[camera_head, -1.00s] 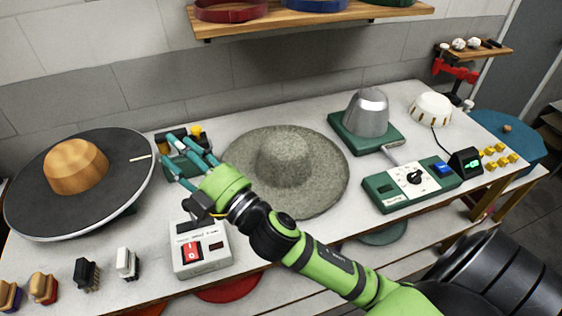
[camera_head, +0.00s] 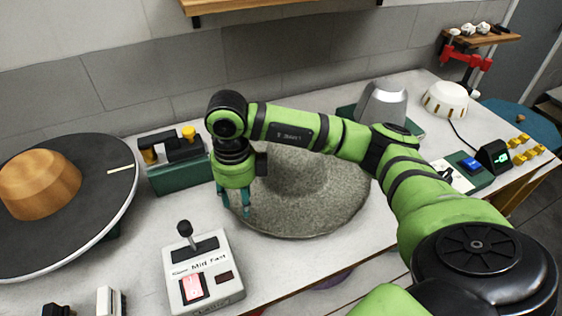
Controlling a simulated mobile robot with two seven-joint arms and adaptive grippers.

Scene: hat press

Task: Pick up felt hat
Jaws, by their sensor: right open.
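The grey felt hat (camera_head: 325,200) lies brim down on the white table, in the middle of the head view. Its rounded crown is partly hidden behind my right arm. My right gripper (camera_head: 235,212) points down at the hat's left brim edge, with teal fingers apart. I cannot tell whether a finger touches the brim. My left gripper is not in view.
A turntable (camera_head: 95,230) with a wooden hat block (camera_head: 38,184) stands at left. A switch box (camera_head: 205,280) with a lever stands in front of the gripper, and a green device (camera_head: 178,178) behind left. A metal cone (camera_head: 383,104) and white dome (camera_head: 445,98) stand at back right.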

